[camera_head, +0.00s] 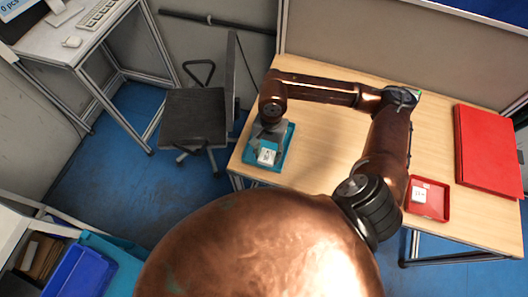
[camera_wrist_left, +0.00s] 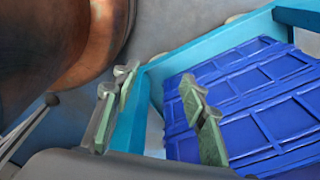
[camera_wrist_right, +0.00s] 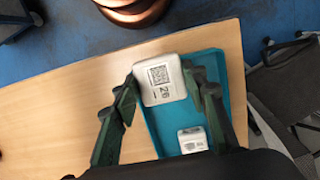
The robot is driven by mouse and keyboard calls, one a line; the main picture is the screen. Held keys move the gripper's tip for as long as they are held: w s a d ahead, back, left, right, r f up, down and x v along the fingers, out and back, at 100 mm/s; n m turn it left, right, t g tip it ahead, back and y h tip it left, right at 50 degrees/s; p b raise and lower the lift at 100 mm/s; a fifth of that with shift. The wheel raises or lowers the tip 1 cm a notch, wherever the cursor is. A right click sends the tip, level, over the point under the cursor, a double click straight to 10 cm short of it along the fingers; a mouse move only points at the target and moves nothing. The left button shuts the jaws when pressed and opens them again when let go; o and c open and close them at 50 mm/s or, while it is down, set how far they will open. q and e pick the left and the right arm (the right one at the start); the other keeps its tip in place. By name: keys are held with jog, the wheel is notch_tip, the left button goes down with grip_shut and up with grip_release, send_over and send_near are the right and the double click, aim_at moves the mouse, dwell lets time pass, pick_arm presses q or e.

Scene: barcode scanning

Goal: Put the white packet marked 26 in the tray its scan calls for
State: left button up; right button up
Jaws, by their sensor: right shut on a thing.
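The white packet marked 26 (camera_wrist_right: 163,78) is between my right gripper's fingertips in the right wrist view, its code and number facing the camera. It also shows in the head view (camera_head: 266,156). My right gripper (camera_wrist_right: 158,88) is shut on it, over one end of the teal tray (camera_wrist_right: 157,119). Its height above the tray floor is hard to tell. A second white packet (camera_wrist_right: 193,139) lies in that tray. The red tray (camera_head: 431,211) at the table's right holds a white labelled packet (camera_head: 419,194). My left gripper (camera_wrist_left: 158,97) is open and empty, near a blue crate (camera_wrist_left: 260,100).
The wooden table (camera_head: 325,125) is clear between the two trays. A large flat red object (camera_head: 487,150) lies at its right end. A black chair (camera_head: 195,118) stands left of the table. Blue bins (camera_head: 80,275) are at the lower left.

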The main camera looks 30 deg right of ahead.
aim_at(264, 152)
jog(key=w+f, duration=0.2)
jog(key=f, duration=0.1)
jog(key=w+f, duration=0.1)
jog(key=shift+w+d+f+p, duration=0.2)
jog(key=shift+d+f+p, duration=0.1)
jog(key=shift+w+f, duration=0.15)
jog(key=shift+f, duration=0.2)
notch_tip(264, 152, down, 3)
jog(key=shift+r+p, duration=0.2)
jog(key=shift+p, duration=0.4)
jog(key=shift+f, duration=0.15)
jog(key=shift+f+b, duration=0.1)
jog(key=shift+b, duration=0.2)
jog(key=o, duration=1.3)
